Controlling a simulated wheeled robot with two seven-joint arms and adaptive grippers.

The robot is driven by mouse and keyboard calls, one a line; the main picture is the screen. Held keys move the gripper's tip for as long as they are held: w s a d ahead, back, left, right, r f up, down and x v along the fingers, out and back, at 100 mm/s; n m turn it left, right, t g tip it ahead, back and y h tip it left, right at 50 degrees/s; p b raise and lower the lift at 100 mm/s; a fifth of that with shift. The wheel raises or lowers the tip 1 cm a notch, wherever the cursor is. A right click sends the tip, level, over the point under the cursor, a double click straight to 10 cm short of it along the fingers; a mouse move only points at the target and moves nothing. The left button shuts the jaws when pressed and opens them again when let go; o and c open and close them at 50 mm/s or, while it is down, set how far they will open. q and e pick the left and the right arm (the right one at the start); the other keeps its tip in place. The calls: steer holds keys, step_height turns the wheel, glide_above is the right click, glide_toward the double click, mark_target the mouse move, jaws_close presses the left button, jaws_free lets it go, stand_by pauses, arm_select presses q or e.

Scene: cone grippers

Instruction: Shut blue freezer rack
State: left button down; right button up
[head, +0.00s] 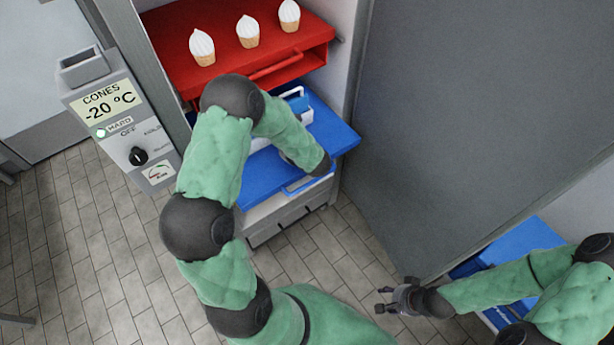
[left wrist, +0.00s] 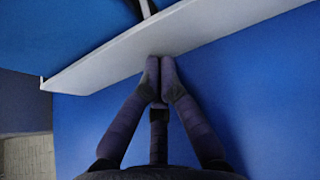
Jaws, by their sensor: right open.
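The blue freezer rack (head: 338,138) sticks out of the open freezer below the red rack, with a blue handle (head: 306,184) at its front. My left arm reaches over it, and its wrist end is at the rack's right part. In the head view the left gripper's fingers are hidden. In the left wrist view the left gripper (left wrist: 160,66) has its fingertips together, at a pale edge (left wrist: 105,66) between blue surfaces (left wrist: 250,80); I cannot tell whether they touch it. My right gripper (head: 384,300) is open and empty, low at the right, away from the rack.
A red rack (head: 180,62) with three cones (head: 247,30) stands out above. A control box (head: 125,120) reads "CONES -20 °C" at left. A large grey door (head: 470,110) stands right of the opening. More blue (head: 525,240) shows beyond it. The tiled floor is open at lower left.

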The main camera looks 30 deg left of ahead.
arm_select(q)
steer(key=w+a+b, duration=0.1)
steer(key=w+a, duration=0.1)
steer(key=a, duration=0.3)
steer(key=w+a+b, duration=0.1)
steer(key=w+a, duration=0.1)
steer(key=a, duration=0.4)
steer(key=w+a+b, duration=0.2)
steer(key=w+a, duration=0.1)
steer(key=a, duration=0.2)
steer(key=shift+a, duration=0.4)
steer(key=shift+a+r, duration=0.1)
arm_select(e)
step_height(320, 180, down, 4)
steer(key=shift+f, duration=0.25)
arm_select(q)
steer(key=shift+r, duration=0.1)
arm_select(e)
steer(key=shift+s, duration=0.1)
